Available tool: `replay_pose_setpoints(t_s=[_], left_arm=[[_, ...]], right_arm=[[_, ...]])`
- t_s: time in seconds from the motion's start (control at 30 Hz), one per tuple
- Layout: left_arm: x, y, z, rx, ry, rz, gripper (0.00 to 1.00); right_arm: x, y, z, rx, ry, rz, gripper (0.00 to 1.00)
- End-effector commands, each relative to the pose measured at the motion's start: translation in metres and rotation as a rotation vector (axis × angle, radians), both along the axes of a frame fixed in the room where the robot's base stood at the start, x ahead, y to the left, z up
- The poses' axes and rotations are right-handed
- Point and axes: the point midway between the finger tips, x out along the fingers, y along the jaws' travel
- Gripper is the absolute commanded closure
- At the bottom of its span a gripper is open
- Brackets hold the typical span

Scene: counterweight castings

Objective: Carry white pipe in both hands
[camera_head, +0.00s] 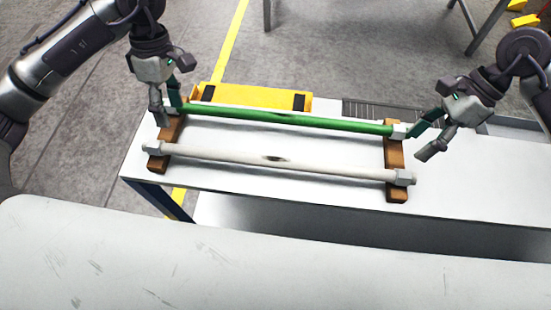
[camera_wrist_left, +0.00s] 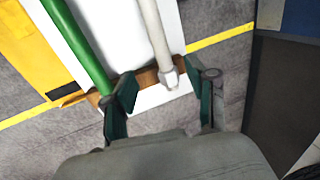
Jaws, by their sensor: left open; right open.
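The white pipe (camera_head: 270,161) lies level across two wooden blocks, the left block (camera_head: 158,164) and the right block (camera_head: 396,193), nearer to me than the green pipe (camera_head: 290,118). My left gripper (camera_head: 165,104) is open and empty near the left end of the green pipe. In the left wrist view the white pipe's end (camera_wrist_left: 168,78) shows between the open fingers, beyond their tips, and the green pipe (camera_wrist_left: 82,48) passes by the left finger. My right gripper (camera_head: 428,140) is open and empty to the right of the pipes' right ends.
The pipes rest over a white table (camera_head: 480,192). A yellow case (camera_head: 255,96) with black patches stands behind the green pipe. A dark grate (camera_head: 385,112) lies at the back right. A pale surface (camera_head: 270,270) fills the foreground.

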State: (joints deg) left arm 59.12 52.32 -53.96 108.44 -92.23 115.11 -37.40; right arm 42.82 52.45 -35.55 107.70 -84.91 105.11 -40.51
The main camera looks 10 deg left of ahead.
Motion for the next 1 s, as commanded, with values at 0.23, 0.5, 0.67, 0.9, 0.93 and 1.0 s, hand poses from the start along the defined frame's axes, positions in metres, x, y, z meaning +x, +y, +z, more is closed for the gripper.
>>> replay_pose_setpoints(t_s=[0.23, 0.5, 0.67, 0.9, 0.93, 1.0], left_arm=[[-0.014, 0.000, -0.050, 0.001, 0.005, -0.001, 0.43], [-0.025, 0.000, -0.091, 0.000, 0.003, -0.001, 0.43], [-0.028, 0.000, -0.102, -0.001, 0.001, -0.001, 0.43], [-0.028, 0.000, -0.105, 0.000, 0.000, -0.001, 0.43], [-0.028, 0.000, -0.105, 0.000, 0.000, -0.001, 0.43], [-0.028, 0.000, -0.105, 0.000, 0.000, -0.001, 0.43]], right_arm=[[-0.014, 0.020, -0.046, 0.003, 0.006, 0.002, 0.43], [-0.023, 0.037, -0.084, 0.003, 0.002, 0.000, 0.43], [-0.026, 0.041, -0.095, 0.002, 0.002, 0.000, 0.43], [-0.026, 0.042, -0.097, 0.001, 0.000, 0.000, 0.43], [-0.026, 0.042, -0.097, 0.001, 0.000, 0.000, 0.43], [-0.026, 0.042, -0.097, 0.001, 0.000, 0.000, 0.43]])
